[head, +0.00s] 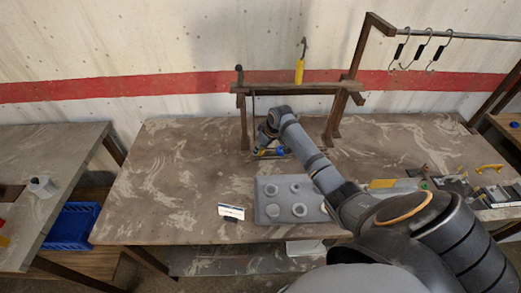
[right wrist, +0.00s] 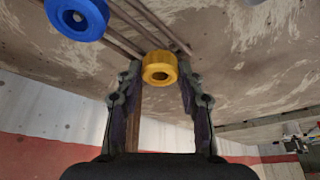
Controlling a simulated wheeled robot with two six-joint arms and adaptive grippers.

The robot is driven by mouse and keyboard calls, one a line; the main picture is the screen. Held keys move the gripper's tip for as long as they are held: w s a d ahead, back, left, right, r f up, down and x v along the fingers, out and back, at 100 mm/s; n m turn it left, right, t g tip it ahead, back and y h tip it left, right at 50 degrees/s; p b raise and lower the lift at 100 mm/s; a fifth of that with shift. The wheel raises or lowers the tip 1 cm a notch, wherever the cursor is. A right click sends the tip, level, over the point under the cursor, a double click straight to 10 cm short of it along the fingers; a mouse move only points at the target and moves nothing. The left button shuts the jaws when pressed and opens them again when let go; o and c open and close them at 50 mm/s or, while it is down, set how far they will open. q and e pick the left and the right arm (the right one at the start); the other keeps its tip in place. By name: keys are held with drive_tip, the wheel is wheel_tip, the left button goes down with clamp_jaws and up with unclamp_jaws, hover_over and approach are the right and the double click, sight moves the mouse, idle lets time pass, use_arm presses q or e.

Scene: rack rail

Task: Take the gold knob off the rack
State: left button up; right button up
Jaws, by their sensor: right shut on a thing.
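The gold knob (right wrist: 160,68) is a thick ring with a hole in its middle. In the right wrist view it sits between the fingertips of my right gripper (right wrist: 160,80), which is shut on it. Thin dark rods run close behind the knob; I cannot tell whether it is still on one. In the head view my right gripper (head: 266,142) is below the beam of the wooden rack (head: 275,91), and the knob is too small to make out clearly. My left gripper is in neither view.
A blue knob (right wrist: 76,14) is close by at the upper left of the right wrist view. A yellow-handled hook (head: 299,70) stands above the rack. A grey tray with round pieces (head: 268,221) and a small card (head: 231,211) lie in front. The table's left part is clear.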

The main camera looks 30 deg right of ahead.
drive_tip(key=s+d+r+p, duration=0.3)
drive_tip(key=s+d+r, duration=0.5)
drive_tip(key=s+r, duration=0.3)
drive_tip(key=shift+v, duration=0.85)
drive_tip(key=shift+w, duration=0.1)
